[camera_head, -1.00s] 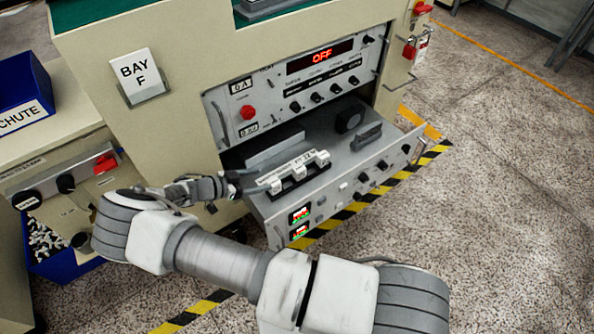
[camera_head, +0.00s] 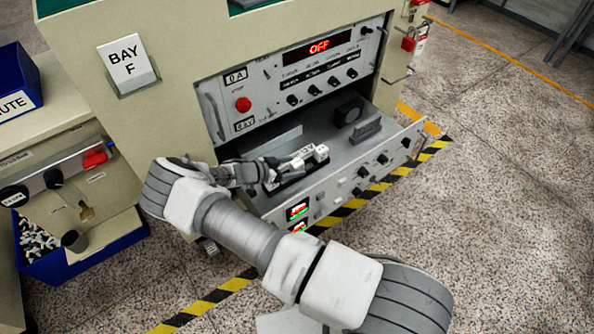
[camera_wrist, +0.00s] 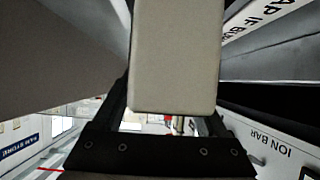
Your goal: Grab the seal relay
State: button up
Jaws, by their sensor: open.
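A row of small white relay blocks stands in a dark holder in the pulled-out drawer (camera_head: 356,152). The right-hand block (camera_head: 320,152) is clear to see in the head view. I cannot read which block is the seal relay. My gripper (camera_head: 268,172) is at the left end of the row and hides that part of it. In the wrist view a pale block (camera_wrist: 176,60) fills the middle, close up, between my two open fingers. I cannot tell whether the fingers touch it.
The machine front above the drawer has a red OFF display (camera_head: 320,46) and a red button (camera_head: 243,104). A black round part (camera_head: 348,112) and a grey block (camera_head: 366,131) stand in the drawer's right part. A blue bin (camera_head: 60,270) is low at left.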

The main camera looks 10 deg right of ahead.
jog(key=shift+x, duration=1.2)
grip_shut()
